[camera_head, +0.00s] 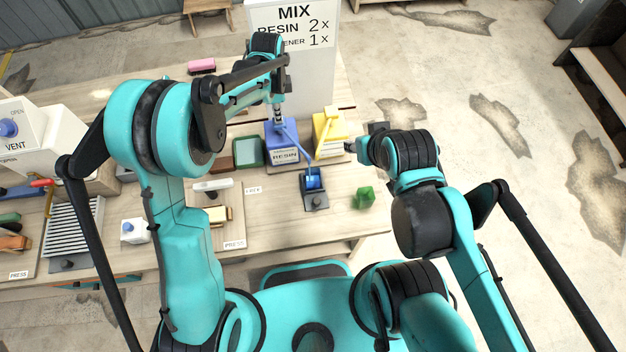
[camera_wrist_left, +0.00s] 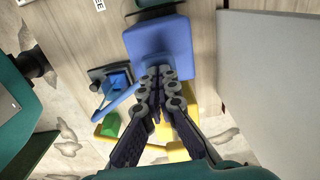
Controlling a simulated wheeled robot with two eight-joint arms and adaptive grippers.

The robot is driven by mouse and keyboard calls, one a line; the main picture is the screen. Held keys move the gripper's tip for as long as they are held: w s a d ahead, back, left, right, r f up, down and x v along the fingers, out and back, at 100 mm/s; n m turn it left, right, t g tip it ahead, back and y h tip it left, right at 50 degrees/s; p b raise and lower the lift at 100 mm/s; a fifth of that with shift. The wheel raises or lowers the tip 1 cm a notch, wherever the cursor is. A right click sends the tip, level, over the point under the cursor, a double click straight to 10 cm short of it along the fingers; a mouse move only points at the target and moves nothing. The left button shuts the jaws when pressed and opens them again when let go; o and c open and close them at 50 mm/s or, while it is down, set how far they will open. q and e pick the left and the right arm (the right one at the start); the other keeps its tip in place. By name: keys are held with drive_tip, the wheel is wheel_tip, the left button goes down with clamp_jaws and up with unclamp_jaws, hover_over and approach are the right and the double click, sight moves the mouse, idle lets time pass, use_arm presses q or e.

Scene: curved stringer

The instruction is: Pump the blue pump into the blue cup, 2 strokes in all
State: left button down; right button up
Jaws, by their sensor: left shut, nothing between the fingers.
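The blue pump (camera_head: 284,155), labelled RESIN, stands on the table, its spout angling down toward the blue cup (camera_head: 314,181). The cup sits on a dark stand just in front of the pump. My left gripper (camera_head: 279,117) is directly above the top of the blue pump, shut and empty; whether it touches the pump head cannot be told. In the left wrist view, the shut fingers (camera_wrist_left: 163,90) overlap the blue pump body (camera_wrist_left: 160,45), with the blue cup (camera_wrist_left: 115,82) to their left. My right gripper (camera_head: 352,147) is right of the pumps, its fingers mostly hidden.
A yellow pump (camera_head: 328,135) stands right beside the blue one. A green block (camera_head: 364,197) lies right of the cup stand (camera_head: 315,202). A sign (camera_head: 292,55) behind reads MIX, RESIN 2x. A green tray (camera_head: 249,151) and other items stand to the left.

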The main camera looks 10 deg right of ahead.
use_arm(q)
drive_tip(key=shift+f, duration=0.4)
drive_tip(key=shift+r, duration=0.1)
drive_tip(key=shift+r+p, duration=0.9)
drive_tip(key=shift+r, duration=1.15)
wheel_tip(320, 180, up, 6)
drive_tip(key=p, duration=0.3)
